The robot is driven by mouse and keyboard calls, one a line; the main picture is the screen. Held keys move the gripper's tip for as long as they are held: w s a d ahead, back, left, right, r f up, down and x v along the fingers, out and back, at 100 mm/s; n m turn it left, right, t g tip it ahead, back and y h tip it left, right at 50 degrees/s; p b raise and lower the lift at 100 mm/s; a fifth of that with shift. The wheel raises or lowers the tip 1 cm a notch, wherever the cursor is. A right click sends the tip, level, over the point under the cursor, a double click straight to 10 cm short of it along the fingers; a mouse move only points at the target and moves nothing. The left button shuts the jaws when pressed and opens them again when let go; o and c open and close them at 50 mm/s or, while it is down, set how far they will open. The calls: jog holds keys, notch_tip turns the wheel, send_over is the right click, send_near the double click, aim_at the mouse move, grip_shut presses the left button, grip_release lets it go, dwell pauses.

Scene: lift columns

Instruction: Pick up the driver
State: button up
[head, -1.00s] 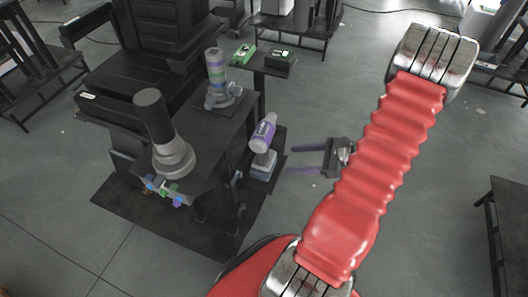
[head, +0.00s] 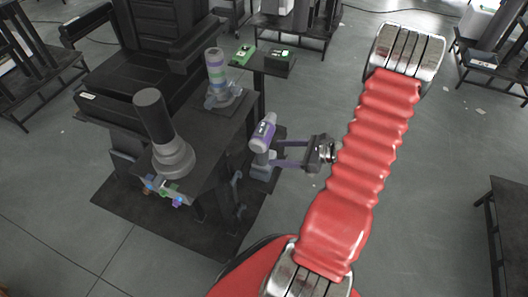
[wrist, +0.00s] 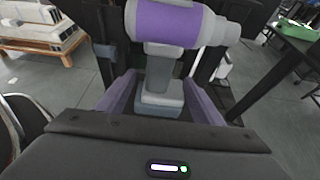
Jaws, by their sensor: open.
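The driver (head: 263,134) has a purple and light-grey body and a grey base. It stands upright on a low dark shelf beside the dark workstation. The wrist view shows the driver's purple barrel (wrist: 172,22) up close, with its grey handle and base below. My gripper (head: 278,154) is open, with its purple fingers reaching left to the driver. In the wrist view the fingers (wrist: 160,98) lie on either side of the handle and base, with a gap visible on each side. The driver's far side is hidden.
The workstation (head: 205,150) rises just left of the driver, carrying a grey column (head: 172,155) and a banded column (head: 216,75). A small table (head: 268,66) behind holds a green item (head: 242,54) and a dark box (head: 281,62).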

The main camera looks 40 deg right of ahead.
aim_at(268, 152)
jog(key=shift+x, duration=1.25)
jog(key=shift+x, duration=2.65)
grip_shut()
